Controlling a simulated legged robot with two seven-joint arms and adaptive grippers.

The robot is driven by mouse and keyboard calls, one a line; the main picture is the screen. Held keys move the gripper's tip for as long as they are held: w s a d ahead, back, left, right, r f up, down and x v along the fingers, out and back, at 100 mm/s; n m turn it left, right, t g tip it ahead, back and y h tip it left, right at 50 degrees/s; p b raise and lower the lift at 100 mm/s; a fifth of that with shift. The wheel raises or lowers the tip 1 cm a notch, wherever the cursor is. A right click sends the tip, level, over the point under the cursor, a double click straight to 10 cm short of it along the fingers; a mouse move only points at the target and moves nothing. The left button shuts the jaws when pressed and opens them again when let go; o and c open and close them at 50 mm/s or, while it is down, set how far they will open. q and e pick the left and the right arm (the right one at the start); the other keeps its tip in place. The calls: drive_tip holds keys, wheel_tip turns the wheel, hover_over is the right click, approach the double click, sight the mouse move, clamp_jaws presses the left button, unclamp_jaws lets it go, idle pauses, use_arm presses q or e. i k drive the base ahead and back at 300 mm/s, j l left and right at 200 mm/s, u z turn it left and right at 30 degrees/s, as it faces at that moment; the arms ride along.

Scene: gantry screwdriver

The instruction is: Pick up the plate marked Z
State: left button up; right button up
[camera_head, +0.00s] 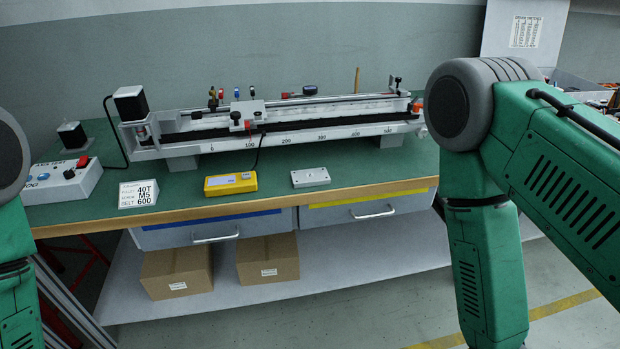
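A small light-grey plate (310,177) lies flat on the green bench top, near its front edge and right of the yellow device. It has small dark spots near its ends; I cannot read a Z on it. Nothing touches it. Parts of my two green arms show at the left and right picture edges, but neither gripper is in view.
A long gantry rail (280,125) with a scale stands behind the plate. A yellow device (230,183) with a cable lies left of it. A white label block (138,194) and a control box (62,181) stand further left. Bench is clear right of the plate.

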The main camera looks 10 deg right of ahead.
sight(320, 176)
drive_tip(key=i+j+z, duration=0.5)
drive_tip(key=j+z, duration=0.2)
